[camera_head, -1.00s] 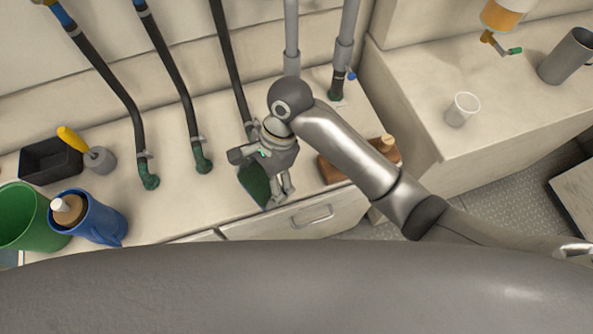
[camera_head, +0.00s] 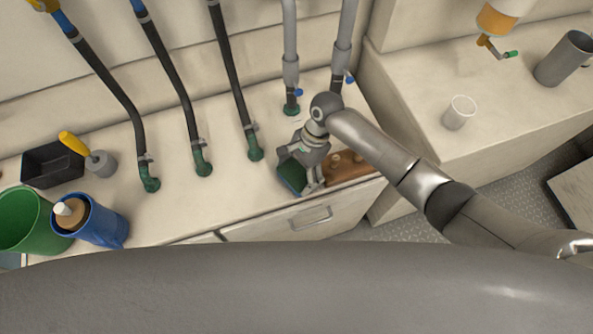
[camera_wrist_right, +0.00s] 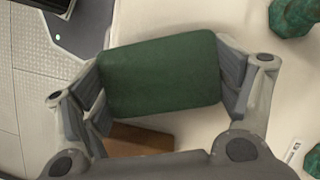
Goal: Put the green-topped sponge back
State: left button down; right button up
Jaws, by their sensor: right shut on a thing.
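The green-topped sponge (camera_head: 292,176) is held in my right gripper (camera_head: 302,172), over the front part of the pale counter. In the right wrist view the sponge (camera_wrist_right: 160,73) shows its flat green face, and the two fingers of the right gripper (camera_wrist_right: 163,82) press on its opposite ends. A brown wooden holder (camera_head: 350,166) sits on the counter just right of the gripper. Part of the holder (camera_wrist_right: 140,139) also shows below the sponge in the right wrist view. Whether the sponge touches the counter I cannot tell. My left gripper is not in view.
Several hoses with green fittings (camera_head: 203,167) rise from the counter behind and left. A blue container (camera_head: 103,222), a green bucket (camera_head: 18,222) and a black tray (camera_head: 50,164) stand at the left. A white cup (camera_head: 459,112) stands on the right-hand ledge.

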jog(key=shift+f, duration=0.15)
jog(key=o, duration=0.8)
jog(key=v, duration=1.2)
jog(key=shift+a, duration=0.1)
